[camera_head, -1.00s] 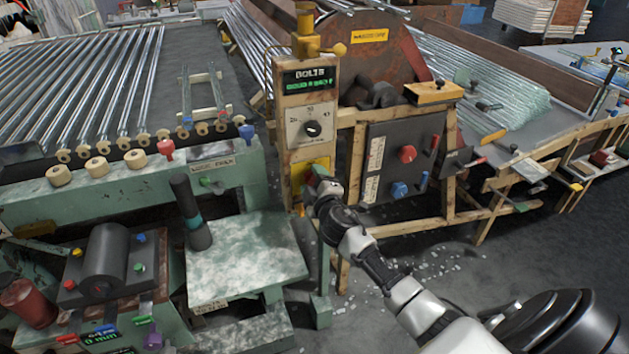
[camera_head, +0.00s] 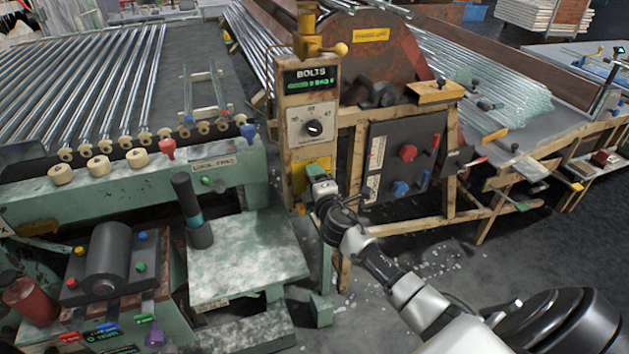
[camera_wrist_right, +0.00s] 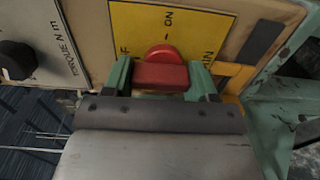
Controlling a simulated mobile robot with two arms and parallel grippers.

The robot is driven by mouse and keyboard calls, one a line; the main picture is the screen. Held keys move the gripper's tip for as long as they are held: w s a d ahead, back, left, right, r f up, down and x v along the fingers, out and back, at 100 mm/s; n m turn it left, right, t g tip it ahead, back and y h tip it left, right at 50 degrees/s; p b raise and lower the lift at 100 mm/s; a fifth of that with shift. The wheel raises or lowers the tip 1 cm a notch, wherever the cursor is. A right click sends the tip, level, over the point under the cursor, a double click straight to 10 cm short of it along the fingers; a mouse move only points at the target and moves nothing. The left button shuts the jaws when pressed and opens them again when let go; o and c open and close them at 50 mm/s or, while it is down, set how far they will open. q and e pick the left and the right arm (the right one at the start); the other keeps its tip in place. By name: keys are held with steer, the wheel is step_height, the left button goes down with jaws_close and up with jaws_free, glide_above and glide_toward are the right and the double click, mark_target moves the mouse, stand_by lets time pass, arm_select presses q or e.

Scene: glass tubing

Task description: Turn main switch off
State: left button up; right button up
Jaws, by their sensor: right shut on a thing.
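The main switch is a red knob (camera_wrist_right: 163,70) on a yellow plate (camera_wrist_right: 190,30) with "ON" printed above it. In the head view the yellow plate (camera_head: 318,165) sits low on the wooden control post, and my gripper partly hides the knob there. My right gripper (camera_head: 318,180) is up against the switch. In the right wrist view its two green fingers (camera_wrist_right: 162,78) stand on either side of the red handle and are shut on it. The "OFF" lettering is partly covered by a finger. My left gripper is not in view.
Above the plate are a black dial (camera_head: 313,128) and a green "BOLTS" display (camera_head: 308,79). A grey panel with a red knob (camera_head: 407,153) and a blue knob (camera_head: 400,188) stands to the right. A green machine table (camera_head: 245,255) is on the left.

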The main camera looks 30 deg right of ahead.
steer(key=shift+f, duration=0.1)
steer(key=o, duration=0.9)
steer(key=shift+s, duration=0.1)
steer(key=v, duration=1)
steer(key=shift+s, duration=0.3)
